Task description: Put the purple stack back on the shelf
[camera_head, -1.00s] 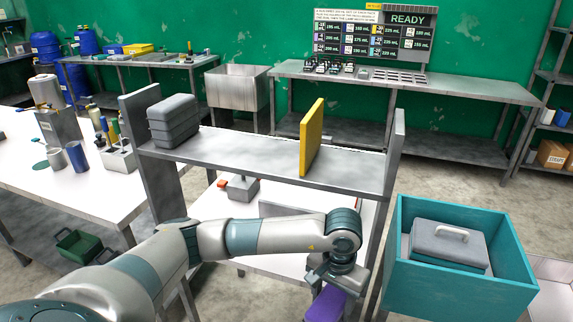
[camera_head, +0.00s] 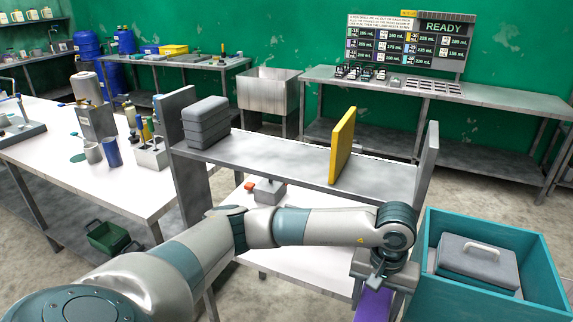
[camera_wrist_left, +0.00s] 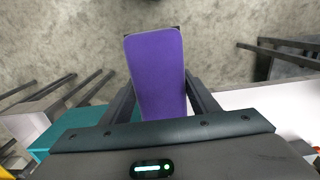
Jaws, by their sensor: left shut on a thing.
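The purple stack (camera_head: 373,304) shows only in part at the bottom of the head view, below my left gripper (camera_head: 377,284). In the left wrist view the purple stack (camera_wrist_left: 157,75) lies between the two fingers of my left gripper (camera_wrist_left: 160,100), which is shut on it. The grey shelf (camera_head: 270,160) stands behind my left arm. It bears a grey stack (camera_head: 206,122) at its left end and an upright yellow panel (camera_head: 343,146) right of the middle. The purple stack is in front of and lower than the shelf board. My right gripper is not in view.
A teal bin (camera_head: 440,290) with a grey handled block (camera_head: 478,262) inside stands right of my left gripper. The shelf's right upright (camera_head: 427,165) rises close behind the gripper. The shelf board is bare between the grey stack and the yellow panel, and right of the panel.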

